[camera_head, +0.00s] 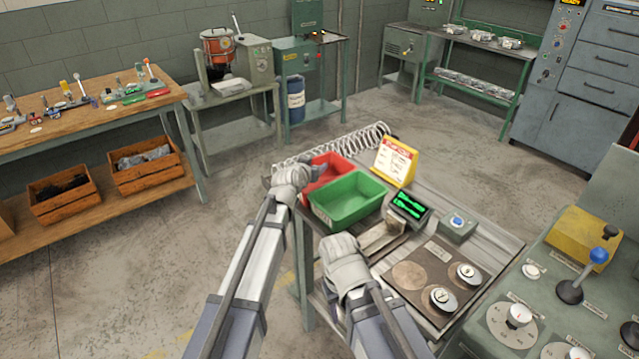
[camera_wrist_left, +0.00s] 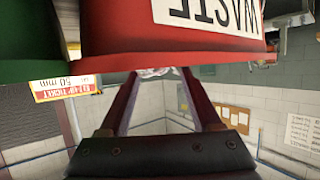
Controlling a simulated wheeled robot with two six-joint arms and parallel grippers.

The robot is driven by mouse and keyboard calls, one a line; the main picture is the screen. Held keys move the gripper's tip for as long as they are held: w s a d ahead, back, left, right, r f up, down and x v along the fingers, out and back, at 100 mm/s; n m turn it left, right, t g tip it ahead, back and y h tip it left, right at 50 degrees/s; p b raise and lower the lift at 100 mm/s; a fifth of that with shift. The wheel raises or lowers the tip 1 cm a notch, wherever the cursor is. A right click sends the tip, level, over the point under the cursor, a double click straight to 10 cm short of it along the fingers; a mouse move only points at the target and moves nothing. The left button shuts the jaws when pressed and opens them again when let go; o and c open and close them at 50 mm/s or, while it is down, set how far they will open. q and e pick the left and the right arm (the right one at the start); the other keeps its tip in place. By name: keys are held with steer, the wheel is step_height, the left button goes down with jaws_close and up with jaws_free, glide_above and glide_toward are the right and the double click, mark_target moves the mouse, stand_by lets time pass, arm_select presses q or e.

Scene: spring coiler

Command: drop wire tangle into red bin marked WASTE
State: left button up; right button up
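The red bin (camera_head: 333,166) stands at the far left corner of the bench; its WASTE label reads upside down in the left wrist view (camera_wrist_left: 205,12). My left gripper (camera_head: 316,172) is at the bin's left side, its fingertips at the rim. In the left wrist view its two fingers (camera_wrist_left: 160,74) stand apart. A small silvery bit (camera_wrist_left: 155,72) shows between the tips, mostly hidden by the bin; I cannot tell whether it is the wire tangle or whether it is gripped. My right gripper (camera_head: 365,250) is low over the bench's front edge; its fingers are unclear.
A green bin (camera_head: 348,201) stands right beside the red one. A long coil spring (camera_head: 345,142) lies behind them, and a yellow sign (camera_head: 394,162) stands to the right.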

arm_select(q)
steer(key=o, duration=0.4)
steer(key=p+v, duration=0.3)
steer(key=v, duration=0.5)
steer(key=shift+f, duration=0.1)
stand_by(0.4)
